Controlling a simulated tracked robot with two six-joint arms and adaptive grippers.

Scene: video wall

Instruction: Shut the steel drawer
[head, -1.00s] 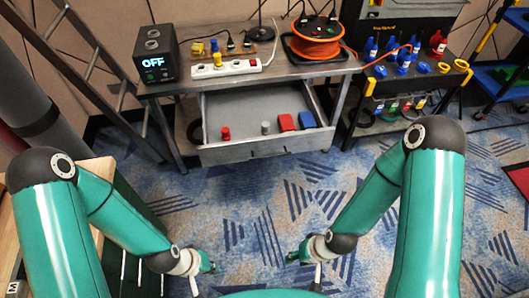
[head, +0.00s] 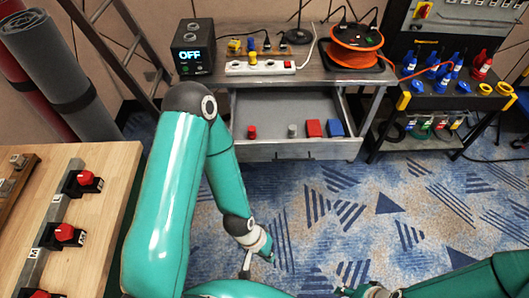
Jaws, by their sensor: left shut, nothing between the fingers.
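The steel drawer (head: 305,149) stands open under the grey workbench (head: 337,77) in the head view, its front panel towards me. Inside lie a red knob-like piece (head: 251,132), a grey cylinder (head: 292,130), a red block (head: 313,128) and a blue block (head: 335,128). My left gripper (head: 271,258) is shut and empty, low over the carpet in front of the drawer and apart from it. My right gripper (head: 343,292) shows only partly at the bottom edge, right of the left one; its finger opening is not clear.
An orange cable reel (head: 356,45), a power strip (head: 260,68) and a black box reading OFF (head: 193,50) stand on the bench. A black cart (head: 450,100) is right. Carpet before the drawer is clear.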

